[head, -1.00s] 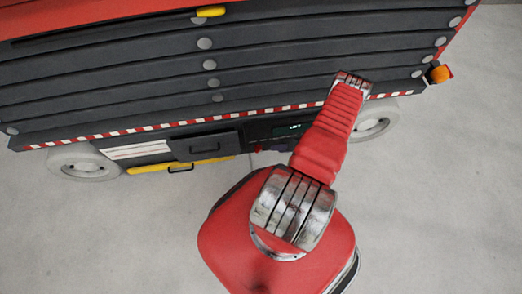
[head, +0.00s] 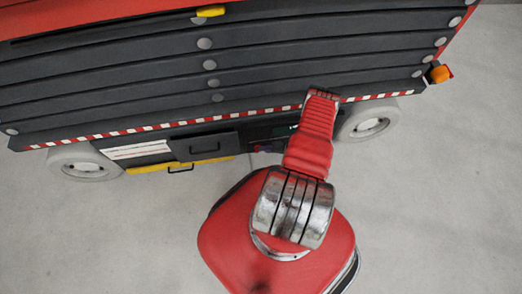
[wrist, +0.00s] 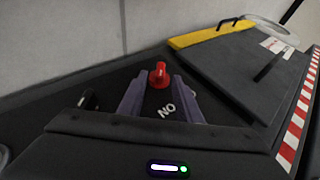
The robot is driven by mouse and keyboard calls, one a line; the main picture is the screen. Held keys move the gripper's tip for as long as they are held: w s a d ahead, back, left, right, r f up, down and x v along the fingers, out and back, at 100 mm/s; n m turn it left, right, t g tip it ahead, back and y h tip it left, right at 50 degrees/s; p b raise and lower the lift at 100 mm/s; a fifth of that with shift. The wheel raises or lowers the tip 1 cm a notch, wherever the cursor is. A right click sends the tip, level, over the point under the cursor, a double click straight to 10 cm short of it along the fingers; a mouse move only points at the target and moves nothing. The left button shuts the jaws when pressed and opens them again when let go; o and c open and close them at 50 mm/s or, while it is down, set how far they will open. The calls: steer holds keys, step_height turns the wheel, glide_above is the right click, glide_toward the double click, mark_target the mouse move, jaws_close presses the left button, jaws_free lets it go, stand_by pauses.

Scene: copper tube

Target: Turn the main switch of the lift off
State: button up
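The main switch (wrist: 160,71) is a red knob on the dark side panel of the lift (head: 215,83). In the head view the switch is a small red spot (head: 257,149). My gripper (wrist: 159,82) has two purple fingers, apart and empty. Their tips point at the knob, one to each side of it; I cannot tell whether they reach around it.
A dark hatch (wrist: 235,75) with a black handle and a yellow bar (wrist: 206,36) lie right of the switch in the wrist view. A black part (wrist: 88,99) stands left of the fingers. Red-and-white striping (wrist: 299,112) runs along the lift's edge. The grey floor (head: 120,235) is clear.

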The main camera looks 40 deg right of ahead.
steer(key=shift+x, duration=2.2)
jaws_close()
